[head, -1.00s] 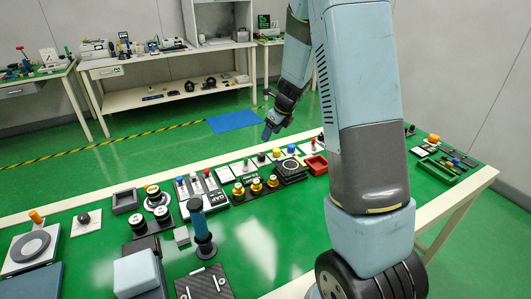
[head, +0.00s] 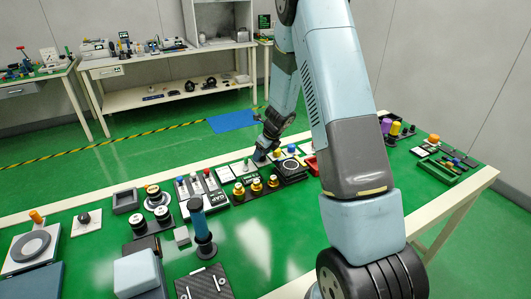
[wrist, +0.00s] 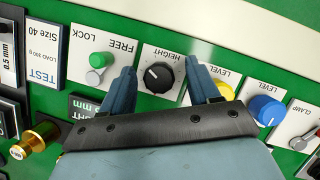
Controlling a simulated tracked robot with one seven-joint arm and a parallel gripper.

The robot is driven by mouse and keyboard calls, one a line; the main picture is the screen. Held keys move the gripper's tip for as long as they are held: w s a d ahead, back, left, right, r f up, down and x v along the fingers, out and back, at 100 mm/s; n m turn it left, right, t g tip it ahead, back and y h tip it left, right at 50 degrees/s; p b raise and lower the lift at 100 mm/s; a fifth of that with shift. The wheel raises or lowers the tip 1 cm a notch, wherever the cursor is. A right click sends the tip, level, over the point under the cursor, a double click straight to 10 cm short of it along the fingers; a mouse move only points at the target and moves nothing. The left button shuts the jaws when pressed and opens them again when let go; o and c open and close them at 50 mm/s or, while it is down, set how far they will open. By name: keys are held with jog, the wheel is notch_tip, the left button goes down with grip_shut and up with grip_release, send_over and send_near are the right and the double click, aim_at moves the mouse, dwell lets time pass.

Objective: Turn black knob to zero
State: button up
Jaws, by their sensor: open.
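The black knob (wrist: 158,76) sits on a white plate labelled HEIGHT (wrist: 163,57) in the wrist view. It is round and ridged, with a white pointer line on its top and tick marks around it on the plate. My gripper (wrist: 160,82) is open, with one blue finger on each side of the knob in the picture. Whether the fingers touch the knob cannot be told. In the head view my gripper (head: 262,157) is low over the back edge of the green table, and the black knob is hard to make out there.
In the wrist view a green knob (wrist: 98,61) on a FREE/LOCK plate is left of the black knob. A yellow knob (wrist: 224,90) and a blue knob (wrist: 266,108) are at right.

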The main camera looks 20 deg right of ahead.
jog(key=c, duration=1)
jog(key=shift+d, duration=0.4)
jog(key=shift+a+r, duration=0.1)
jog(key=shift+a, duration=0.05)
jog(key=shift+c, duration=0.2)
jog(key=shift+n, duration=0.3)
